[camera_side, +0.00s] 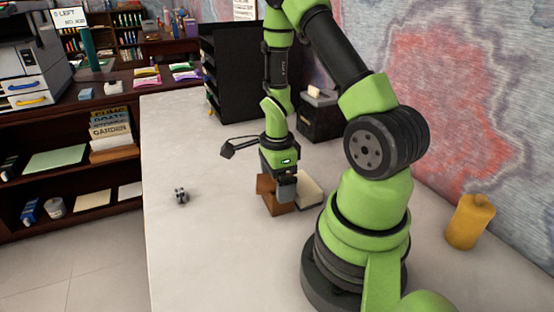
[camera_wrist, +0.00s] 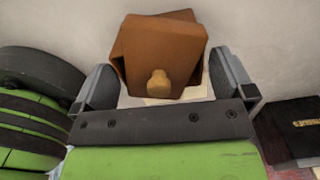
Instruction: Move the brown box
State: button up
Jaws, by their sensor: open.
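The brown box (camera_side: 268,192) stands on the pale desk, partly hidden behind my gripper in the side view. In the wrist view the brown box (camera_wrist: 160,40) shows a brown top face with a rounded tan knob, set askew over another brown part. My gripper (camera_side: 286,190) points down at the box. In the wrist view my gripper (camera_wrist: 165,82) is open, one grey finger at each side of the box. I cannot tell whether either finger touches it.
A pale flat book or pad (camera_side: 309,190) lies right beside the box. A small dark metallic object (camera_side: 181,196) lies to the left. A yellow bottle (camera_side: 469,222) stands at the right by the wall. A black box (camera_side: 319,118) and a black rack (camera_side: 235,75) stand behind. The front left desk is clear.

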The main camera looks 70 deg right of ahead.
notch_tip(320, 180, up, 8)
dwell(0.4)
dwell(0.3)
jog(key=shift+a+r, duration=0.1)
jog(key=shift+r, duration=0.05)
jog(key=w+a+r+n+t, duration=0.1)
jog(key=a+r+n+t, duration=0.3)
jog(key=a+r+n, duration=0.65)
jog(key=s+a+r+n+t+y, duration=0.2)
jog(key=s+a+r+n, duration=0.3)
jog(key=n, duration=0.8)
notch_tip(320, 180, up, 2)
jog(key=shift+s+a+r+t, duration=0.25)
jog(key=shift+a+t, duration=0.2)
jog(key=shift+t, duration=0.15)
jog(key=shift+n, duration=0.25)
jog(key=shift+c, duration=0.6)
